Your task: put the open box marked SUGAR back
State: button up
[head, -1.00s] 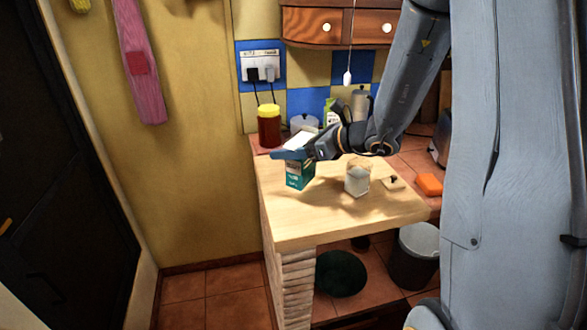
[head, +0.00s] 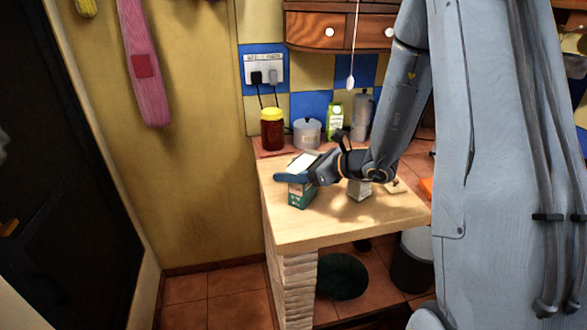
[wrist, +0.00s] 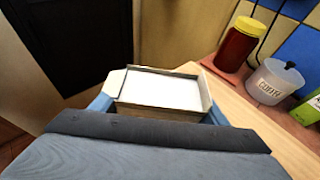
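A teal-green box (head: 301,194) with its top flaps open is in my gripper over the left part of the wooden counter top (head: 350,226). Its lettering is too small to read. In the wrist view the open box (wrist: 163,91) shows white contents and sits upright between the two blue fingers. My gripper (wrist: 160,108) is closed around its upper part. I cannot tell whether its base touches the wood. A second, pale box (head: 358,191) stands to the right, partly hidden by my wrist; I cannot read any marking on it.
Behind stand a dark red jar with yellow lid (head: 272,128), a white lidded pot (head: 307,132) marked like COFFEE, a green carton (head: 335,120) and a grey metal pot (head: 362,117). A small pale object (head: 396,187) lies right. The front wood is clear.

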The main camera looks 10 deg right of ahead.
jog(key=o, duration=0.4)
jog(key=shift+c, duration=0.2)
jog(key=shift+d+r, duration=0.1)
jog(key=shift+r, duration=0.15)
jog(key=b+v, duration=0.1)
jog(key=v, duration=1.1)
jog(key=shift+s+f, duration=0.1)
jog(key=shift+f, duration=0.1)
